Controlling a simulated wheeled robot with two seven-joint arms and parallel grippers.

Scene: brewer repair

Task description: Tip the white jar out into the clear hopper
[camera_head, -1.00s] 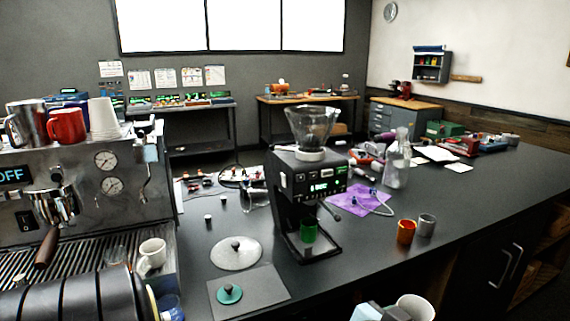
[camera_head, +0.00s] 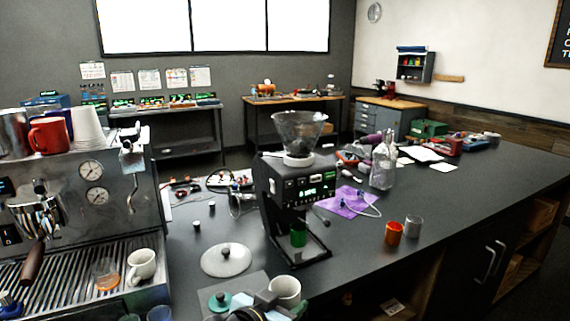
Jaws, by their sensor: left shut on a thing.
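The white jar (camera_head: 286,288) is at the bottom of the view, roughly upright with its open top up. What is inside it is too small to tell. My left gripper (camera_head: 265,301) is shut on the jar from its left side, and the lower part of the grip is cut off by the frame. The clear hopper (camera_head: 300,128) is a wide open funnel on top of the black grinder (camera_head: 297,190), beyond and above the jar. My right gripper is not in view.
A pale round lid with a black knob (camera_head: 226,260) lies left of the grinder. A teal knobbed disc (camera_head: 219,301) sits on a grey mat. The espresso machine (camera_head: 90,190) stands at left. Orange (camera_head: 393,233) and grey (camera_head: 414,226) cups stand right, with bare counter around them.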

